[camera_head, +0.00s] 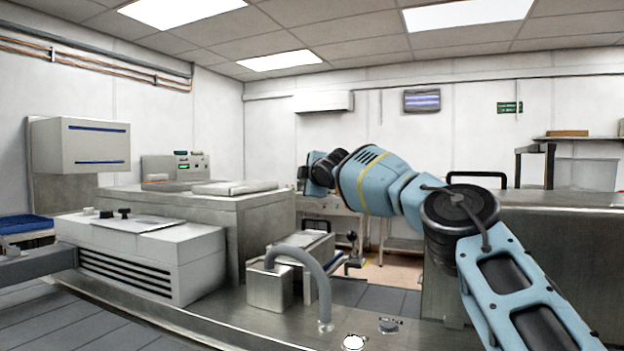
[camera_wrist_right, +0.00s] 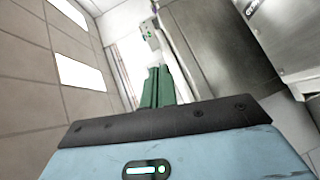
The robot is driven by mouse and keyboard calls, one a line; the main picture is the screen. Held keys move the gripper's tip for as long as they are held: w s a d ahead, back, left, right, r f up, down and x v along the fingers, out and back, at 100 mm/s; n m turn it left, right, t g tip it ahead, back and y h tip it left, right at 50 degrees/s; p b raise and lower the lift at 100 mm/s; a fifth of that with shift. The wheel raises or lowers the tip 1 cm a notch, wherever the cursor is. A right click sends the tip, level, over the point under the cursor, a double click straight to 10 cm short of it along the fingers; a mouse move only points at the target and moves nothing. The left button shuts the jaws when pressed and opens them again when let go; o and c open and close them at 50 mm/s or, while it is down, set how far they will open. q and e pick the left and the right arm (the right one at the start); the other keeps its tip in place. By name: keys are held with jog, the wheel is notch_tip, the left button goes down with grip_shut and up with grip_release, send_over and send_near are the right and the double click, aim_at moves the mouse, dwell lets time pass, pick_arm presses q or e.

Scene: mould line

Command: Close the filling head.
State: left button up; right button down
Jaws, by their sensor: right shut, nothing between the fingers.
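I cannot tell for certain which part is the filling head. A white box-shaped head with two blue stripes (camera_head: 95,146) hangs on a grey upright at the far left. A low white vented machine (camera_head: 145,255) with dark knobs and a flat plate on top stands below and in front of it. My right arm reaches in from the right, with its dark wrist near the middle of the head view. My right gripper (camera_wrist_right: 158,88) shows green fingers in the right wrist view, shut and empty. The fingertips are hidden in the head view. My left gripper is not in view.
A long grey cabinet (camera_head: 255,222) with a panel on it stands behind the vented machine. A small steel box (camera_head: 270,287) with a grey curved hose (camera_head: 312,266) is on the front steel surface. A steel counter (camera_head: 560,240) with a black handle stands at the right.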

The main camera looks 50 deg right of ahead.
jog(key=b+v, duration=0.1)
jog(key=v, duration=0.4)
jog(key=shift+s+a+f, duration=0.1)
jog(key=shift+s, duration=0.2)
dwell(0.4)
